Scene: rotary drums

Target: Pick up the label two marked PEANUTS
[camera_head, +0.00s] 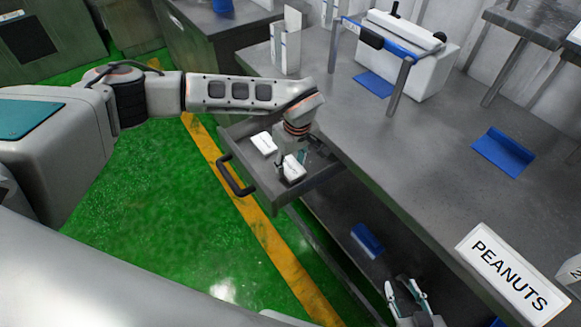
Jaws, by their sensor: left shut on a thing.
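A white label with black letters reading PEANUTS (512,279) is at the lower right, over the grey table's front part. My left gripper (286,163) points down into an open grey drawer (238,140) and is shut on a small white block-like item (295,167). The arm and gripper partly hide this item, and no writing on it is readable. A second white item (264,143) lies in the drawer, to the left of the gripper. My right gripper (408,289) is at the bottom edge, its fingers apart and empty, to the left of the PEANUTS label.
The grey metal table (420,150) carries a blue holder (503,152), a white machine (405,55) with a blue frame and a white upright box (286,48). Another blue piece (367,241) lies on the lower shelf. The drawer's black handle (235,178) juts over the green floor.

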